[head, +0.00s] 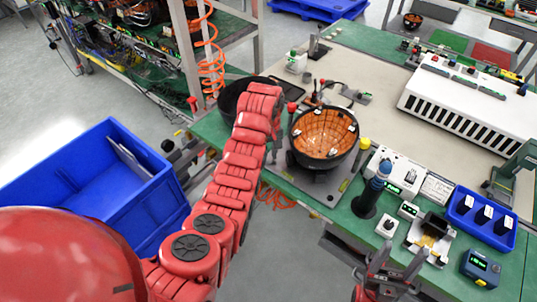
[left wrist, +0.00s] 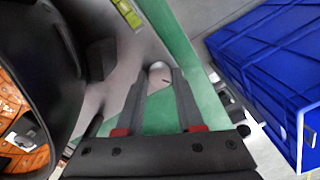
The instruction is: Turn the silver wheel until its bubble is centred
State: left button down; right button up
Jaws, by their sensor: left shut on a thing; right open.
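The silver wheel (left wrist: 159,76) is a small rounded grey knob in the left wrist view, with the fingertips of my left gripper (left wrist: 158,84) shut on it from both sides. A yellow-green bubble vial (left wrist: 127,13) lies at the top of that view; I cannot tell where its bubble sits. In the head view my left arm hides the wheel and the left fingers. A black bowl lined with orange boards (head: 322,133) stands on a grey plate (head: 335,187), right of my left arm. My right gripper (head: 396,264) is open and empty at the bottom.
A blue bin (head: 100,185) stands on the floor at the left. A white slotted unit (head: 465,105) stands behind. An orange coiled hose (head: 211,60) hangs by the rack.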

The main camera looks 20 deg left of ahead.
dwell(0.3)
pick_arm(q)
jog(key=c, duration=0.5)
grip_release()
jog(key=shift+r, duration=0.1)
notch_tip(320, 180, up, 10)
jog(key=p, duration=0.8)
notch_tip(320, 180, up, 7)
jog(key=p, duration=0.1)
send_over(269, 158)
jog(key=shift+w+a+r, duration=0.1)
jog(key=shift+w, duration=0.05)
